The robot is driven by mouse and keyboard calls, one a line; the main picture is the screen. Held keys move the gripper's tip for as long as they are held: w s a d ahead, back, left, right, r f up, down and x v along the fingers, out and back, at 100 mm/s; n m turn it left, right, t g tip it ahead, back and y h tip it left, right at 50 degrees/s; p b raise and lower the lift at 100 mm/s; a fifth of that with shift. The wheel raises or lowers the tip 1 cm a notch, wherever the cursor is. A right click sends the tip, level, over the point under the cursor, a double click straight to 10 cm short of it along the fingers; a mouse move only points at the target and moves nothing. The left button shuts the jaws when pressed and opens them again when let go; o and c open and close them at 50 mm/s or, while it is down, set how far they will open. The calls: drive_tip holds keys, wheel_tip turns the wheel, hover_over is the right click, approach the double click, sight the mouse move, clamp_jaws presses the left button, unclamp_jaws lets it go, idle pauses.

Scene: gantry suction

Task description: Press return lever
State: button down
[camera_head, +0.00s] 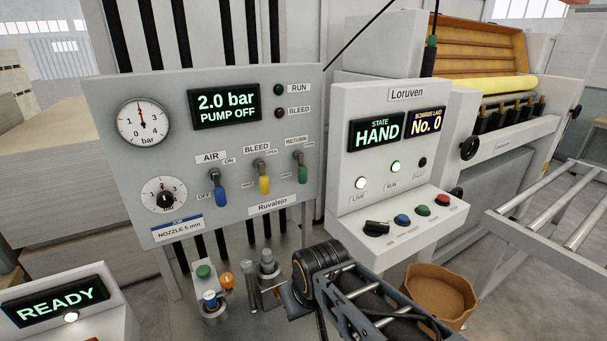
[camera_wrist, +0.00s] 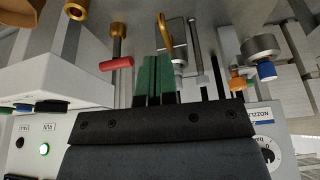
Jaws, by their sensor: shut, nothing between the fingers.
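The return lever (camera_head: 302,174) has a grey pivot and a green handle hanging down, under the RETURN label at the right of the grey panel (camera_head: 115,215). The yellow bleed lever (camera_head: 264,183) and blue air lever (camera_head: 221,190) are to its left. The panel display (camera_head: 226,108) reads 2.0 bar, PUMP OFF. My gripper (camera_wrist: 155,60) is shut and empty in the wrist view, its green-padded fingers together over the bench fittings. In the head view my arm is below the panel, apart from the return lever; the fingertips are not clear there.
The Loruven console (camera_head: 405,170), showing HAND, stands right of the panel. Below the panel are a green button (camera_head: 204,271), an orange knob (camera_head: 227,281) and upright metal fittings (camera_head: 267,264). A brown bin (camera_head: 440,292) and roller conveyor (camera_head: 550,220) are at right. The space before the levers looks clear.

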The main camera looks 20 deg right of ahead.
drive_tip(key=w+d+r+n+t+h+p, duration=0.1)
drive_tip(key=w+d+r+n, duration=0.1)
drive_tip(key=w+r, duration=0.8)
drive_tip(key=w+d+r+n+t+h+p, duration=0.1)
drive_tip(key=w+d+r+n+t+p, duration=0.1)
drive_tip(key=w+r, duration=0.8)
drive_tip(key=shift+w+d+r+n, duration=0.3)
drive_tip(key=shift+w+d+n, duration=0.2)
drive_tip(key=shift+d+n, duration=0.15)
